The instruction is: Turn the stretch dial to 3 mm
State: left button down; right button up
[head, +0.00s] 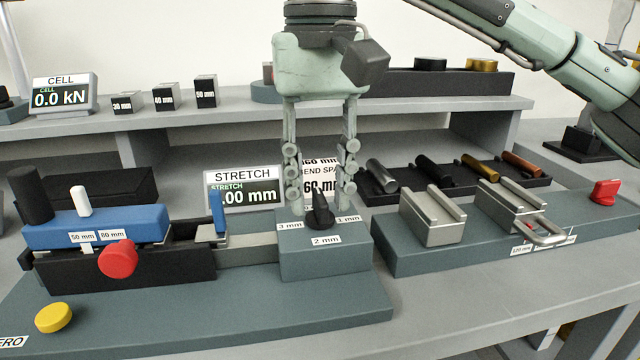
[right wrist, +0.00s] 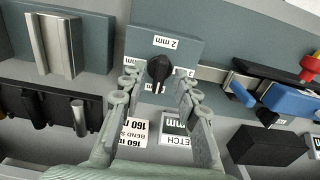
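The stretch dial (head: 319,218) is a black knob with an upright grip on top of a grey-blue block (head: 325,262). Labels 3 mm (head: 290,226), 2 mm (head: 326,240) and 1 mm (head: 348,219) surround it; I cannot tell clearly which one it points at. My right gripper (head: 320,207) hangs down over the block, open, with one finger on each side of the dial. In the right wrist view the dial (right wrist: 158,69) shows between the fingertips, with gaps on both sides. The STRETCH display (head: 243,190) is partly hidden and shows ".00 mm". My left gripper is out of view.
A blue clamp (head: 95,228) with a red knob (head: 118,259) stands left of the dial block. A blue upright tab (head: 218,212) is close to the block's left. Metal blocks (head: 432,217) stand to the right. A BEND sign (head: 322,164) is behind the fingers.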

grip_shut()
dwell(0.5)
